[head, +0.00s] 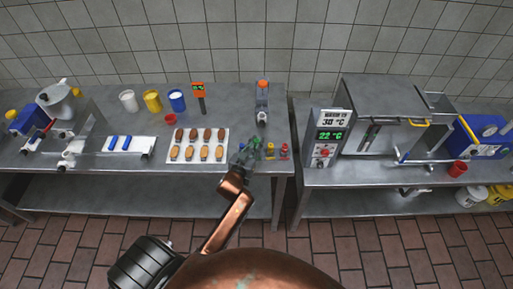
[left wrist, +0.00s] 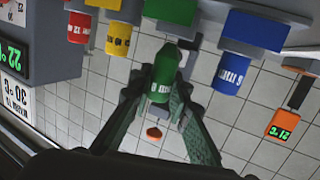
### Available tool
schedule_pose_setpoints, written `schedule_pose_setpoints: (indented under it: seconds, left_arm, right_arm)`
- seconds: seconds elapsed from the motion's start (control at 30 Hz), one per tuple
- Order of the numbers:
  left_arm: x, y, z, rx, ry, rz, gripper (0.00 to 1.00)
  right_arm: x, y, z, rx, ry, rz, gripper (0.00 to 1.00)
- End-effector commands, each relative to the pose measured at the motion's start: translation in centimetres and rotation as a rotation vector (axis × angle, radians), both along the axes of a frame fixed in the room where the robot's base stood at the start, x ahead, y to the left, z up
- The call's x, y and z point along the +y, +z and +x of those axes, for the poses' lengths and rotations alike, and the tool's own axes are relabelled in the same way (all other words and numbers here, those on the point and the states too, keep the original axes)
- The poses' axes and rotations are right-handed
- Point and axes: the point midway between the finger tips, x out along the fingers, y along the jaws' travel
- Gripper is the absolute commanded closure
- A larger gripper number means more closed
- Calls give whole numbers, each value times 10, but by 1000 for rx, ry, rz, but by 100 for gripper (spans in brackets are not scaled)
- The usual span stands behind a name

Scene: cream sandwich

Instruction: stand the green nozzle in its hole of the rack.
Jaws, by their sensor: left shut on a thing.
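The green nozzle (head: 255,142) is at the front right of the left bench. It also shows upside down in the left wrist view (left wrist: 162,72), between the fingers. My left gripper (head: 247,152) is shut on it. The rack shows only as small coloured parts: yellow (head: 270,149) and red (head: 284,151) pieces stand to the right of the nozzle. A blue piece (left wrist: 228,72) is beside it in the wrist view. My right gripper is not in view.
A white tray (head: 224,133) of brown and tan pieces lies left of the gripper. An orange-topped dispenser (head: 262,97) stands behind the nozzle. An orange-headed display post (head: 199,92) stands behind the tray. A gap separates this bench from the right bench with its display machine (head: 328,137).

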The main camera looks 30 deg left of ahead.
Motion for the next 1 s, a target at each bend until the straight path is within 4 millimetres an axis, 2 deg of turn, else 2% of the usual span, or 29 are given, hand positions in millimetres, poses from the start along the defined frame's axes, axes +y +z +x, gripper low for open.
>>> schedule_pose_setpoints:
  seconds: [0.1, 0.2, 0.57, 0.6, 0.67, 1.0]
  left_arm:
    - [0, -21, -1, 5, 1, -2, 100]
    - [0, -31, -1, 3, 1, -1, 100]
    - [0, -34, -1, 1, 0, -1, 100]
    - [0, -33, -1, 1, 0, -1, 81]
    - [0, -33, -1, 1, 0, 0, 77]
    - [0, -28, -1, 0, -1, 0, 76]
  right_arm:
    - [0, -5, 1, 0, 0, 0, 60]
    - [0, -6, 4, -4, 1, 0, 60]
    - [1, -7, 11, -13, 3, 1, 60]
    - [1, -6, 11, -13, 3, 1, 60]
    - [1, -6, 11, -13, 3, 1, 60]
    - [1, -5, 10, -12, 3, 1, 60]
